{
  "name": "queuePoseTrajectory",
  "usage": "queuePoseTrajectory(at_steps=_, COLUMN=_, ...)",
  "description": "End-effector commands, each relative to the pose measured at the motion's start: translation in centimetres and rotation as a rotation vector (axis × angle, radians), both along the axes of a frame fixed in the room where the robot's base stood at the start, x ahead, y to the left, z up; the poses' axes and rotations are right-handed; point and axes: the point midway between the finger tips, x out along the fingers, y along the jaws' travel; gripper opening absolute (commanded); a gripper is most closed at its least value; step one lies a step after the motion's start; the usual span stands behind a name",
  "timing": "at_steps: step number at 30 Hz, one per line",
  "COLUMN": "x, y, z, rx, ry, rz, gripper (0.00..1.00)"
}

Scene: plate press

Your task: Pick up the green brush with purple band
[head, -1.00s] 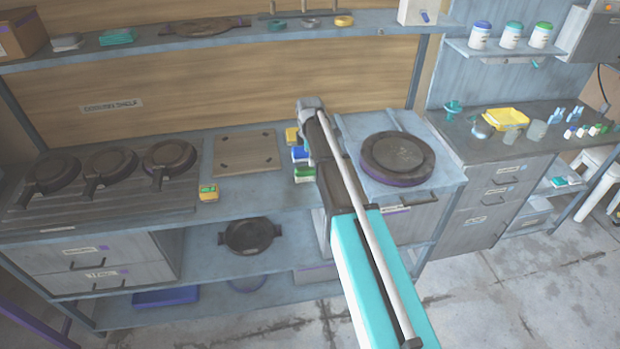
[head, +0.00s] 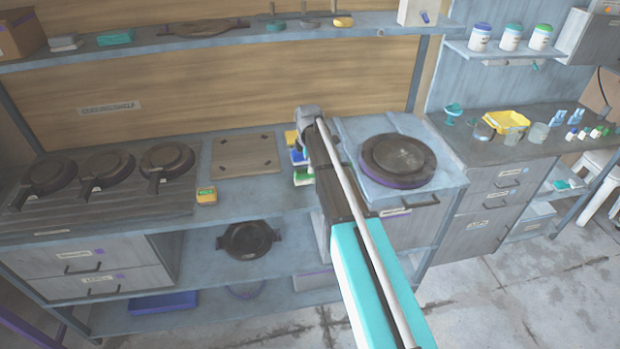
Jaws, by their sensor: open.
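I cannot make out a green brush with a purple band for sure. Small coloured things lie in a row just left of my arm's far end: a yellow one (head: 291,137), a blue and white one (head: 299,156) and a green and white one (head: 303,177). My arm partly covers this row, and no purple band shows on them. My arm reaches from the bottom right over the counter to its grey end joint. My gripper's fingers do not show; the arm appears to hide them.
Several dark pans (head: 108,169) stand on the left stove. A yellow and green block (head: 206,195) lies on the counter's front. A flat board (head: 245,156) lies behind it. A round dark plate press (head: 398,160) stands right of my arm. A shelf (head: 220,38) runs above.

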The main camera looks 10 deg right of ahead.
Motion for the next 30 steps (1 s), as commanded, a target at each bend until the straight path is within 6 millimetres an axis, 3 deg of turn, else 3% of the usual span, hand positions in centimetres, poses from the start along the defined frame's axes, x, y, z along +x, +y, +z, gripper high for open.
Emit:
queuePoseTrajectory(at_steps=13, x=0.5, y=0.2, z=-3.7, rx=0.000, ry=0.000, rz=0.001, gripper=0.97)
queuePoseTrajectory(at_steps=30, x=0.5, y=0.2, z=-4.0, rx=0.000, ry=0.000, rz=0.001, gripper=0.97)
